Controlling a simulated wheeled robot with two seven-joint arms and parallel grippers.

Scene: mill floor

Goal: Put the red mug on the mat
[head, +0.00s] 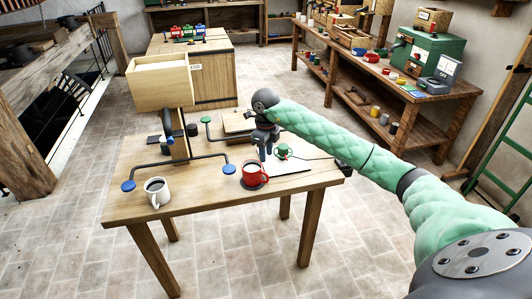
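The red mug (252,175) stands upright near the front edge of the wooden table, with dark contents. A flat white sheet, perhaps the mat (291,168), lies just to its right; I cannot tell whether they touch. My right gripper (267,158) points down just behind and above the red mug, near its upper right rim. Its dark fingers are small here, and I cannot tell how wide they are apart or whether they touch the mug. My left gripper is out of view.
A green mug (283,150) stands behind the white sheet. A white mug (157,191) stands at the table's front left. A dark bent rod frame with blue discs (128,185) and a wooden box on a post (158,84) occupy the left and middle.

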